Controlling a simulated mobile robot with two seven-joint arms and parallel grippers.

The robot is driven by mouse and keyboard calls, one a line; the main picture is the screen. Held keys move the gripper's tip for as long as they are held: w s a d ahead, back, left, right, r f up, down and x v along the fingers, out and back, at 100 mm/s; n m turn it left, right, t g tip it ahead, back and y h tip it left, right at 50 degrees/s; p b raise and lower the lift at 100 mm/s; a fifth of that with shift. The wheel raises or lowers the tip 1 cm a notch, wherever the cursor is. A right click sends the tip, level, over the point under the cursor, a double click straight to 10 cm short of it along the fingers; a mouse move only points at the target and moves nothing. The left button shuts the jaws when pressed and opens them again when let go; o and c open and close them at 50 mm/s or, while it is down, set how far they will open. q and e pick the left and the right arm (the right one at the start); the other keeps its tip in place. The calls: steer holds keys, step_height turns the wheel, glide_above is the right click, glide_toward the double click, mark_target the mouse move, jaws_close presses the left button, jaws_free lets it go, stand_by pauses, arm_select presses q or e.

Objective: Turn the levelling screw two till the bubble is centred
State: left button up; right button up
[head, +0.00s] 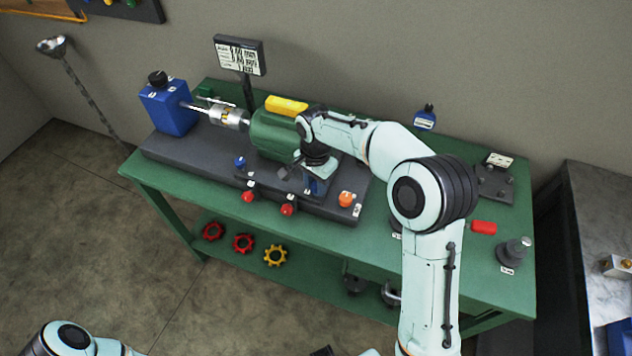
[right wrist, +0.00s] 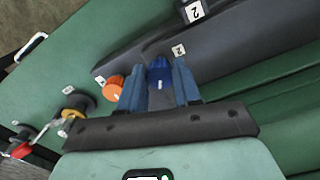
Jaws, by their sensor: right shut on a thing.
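In the right wrist view, a blue screw knob (right wrist: 160,73) sits on the dark base, next to a label with a 2. My right gripper (right wrist: 159,88) is shut on this knob, one blue finger on each side. In the head view my right gripper (head: 314,187) reaches down at the front of the dark base (head: 200,157), and the knob is hidden there. No bubble can be made out in either view. A yellow block (head: 286,105) lies on the green cylindrical body (head: 272,135).
An orange knob (head: 346,199) stands close to the right of my gripper. Red knobs (head: 248,196) and another blue knob (head: 239,161) stand to its left. A sign on a post (head: 239,55) rises behind.

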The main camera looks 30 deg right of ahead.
mark_target(315, 185)
steer(key=m, duration=0.4)
steer(key=shift+w+m, duration=0.1)
steer(key=shift+m, duration=0.2)
arm_select(q)
steer(key=shift+w+r+p, duration=0.3)
steer(key=shift+r+p, duration=0.1)
steer(key=shift+r, duration=0.1)
arm_select(e)
steer(key=shift+m, duration=1.8)
steer(key=o, duration=1.1)
steer(key=shift+c, duration=0.2)
arm_select(q)
steer(key=shift+w+r+p, duration=0.4)
steer(key=shift+r+p, duration=0.05)
steer(key=shift+r, duration=0.15)
steer(key=shift+w+r+p, duration=0.4)
steer(key=shift+r+p, duration=0.05)
steer(key=shift+r, duration=0.15)
arm_select(e)
step_height(315, 185, up, 14)
steer(key=shift+f, duration=0.25)
